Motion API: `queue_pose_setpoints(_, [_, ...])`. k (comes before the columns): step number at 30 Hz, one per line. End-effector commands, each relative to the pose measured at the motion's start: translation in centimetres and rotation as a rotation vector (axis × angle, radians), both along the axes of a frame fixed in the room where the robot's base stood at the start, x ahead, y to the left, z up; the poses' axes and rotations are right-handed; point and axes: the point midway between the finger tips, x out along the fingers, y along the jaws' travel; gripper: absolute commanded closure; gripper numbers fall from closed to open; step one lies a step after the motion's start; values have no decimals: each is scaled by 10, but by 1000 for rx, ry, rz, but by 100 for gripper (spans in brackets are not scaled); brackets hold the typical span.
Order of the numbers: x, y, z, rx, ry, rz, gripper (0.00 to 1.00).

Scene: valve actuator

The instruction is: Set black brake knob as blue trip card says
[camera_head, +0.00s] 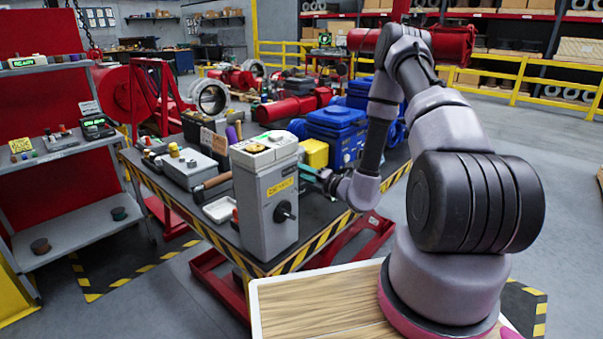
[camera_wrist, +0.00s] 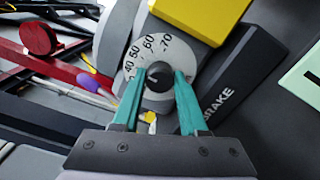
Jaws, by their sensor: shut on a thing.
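The black brake knob (camera_wrist: 159,75) sits in the middle of a pale round dial (camera_wrist: 165,48) in the wrist view. The dial shows 40, 50, 60 and 70. A dark bar beside it (camera_wrist: 232,82) reads BRAKE. The teal fingers of my gripper (camera_wrist: 158,82) are closed on the knob, one on each side. I cannot read the knob's pointer setting. In the head view my gripper (camera_head: 310,175) is just right of a grey box, which partly hides it, and the brake knob cannot be made out. I cannot identify the blue trip card in either view.
The grey box (camera_head: 262,205) with a yellow label stands at the near edge of the striped table (camera_head: 225,238). A blue machine (camera_head: 335,128) and a yellow block (camera_head: 314,153) stand close behind my gripper. A pale green plate (camera_wrist: 304,78) shows at the wrist view's right edge.

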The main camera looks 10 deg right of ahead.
Motion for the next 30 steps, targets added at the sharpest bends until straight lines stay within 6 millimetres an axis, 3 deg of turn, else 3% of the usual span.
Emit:
queue_pose_setpoints(12, [-1,-1,-2,159,120,0,100])
queue_pose_setpoints(29, [-1,-1,-2,182,139,-1,100])
queue_pose_setpoints(30, [-1,-1,-2,182,139,-1,50])
